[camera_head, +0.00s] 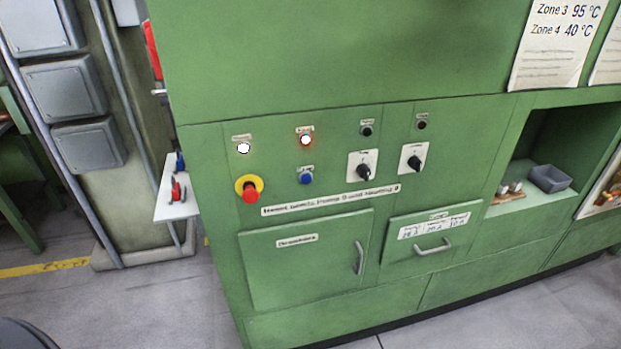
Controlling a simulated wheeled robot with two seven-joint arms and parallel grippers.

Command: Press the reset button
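A green machine panel (330,221) faces me with several controls. A blue round button (306,178) sits in the lower row under a small label too small to read. Above it is a white light with a red rim (306,140), and to the left a white light (244,148). A red emergency knob on a yellow ring (250,191) is at the lower left. Two black rotary switches on white plates (363,167) (413,158) are to the right, with small dark buttons (367,129) (422,123) above. Which control is reset cannot be read. Neither gripper is in view.
Below the controls are a cabinet door (300,262) and a drawer with a handle (430,242). An open niche at right holds a grey bin (549,178). A white side shelf (177,205) juts out at left. Grey floor (160,305) is clear in front.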

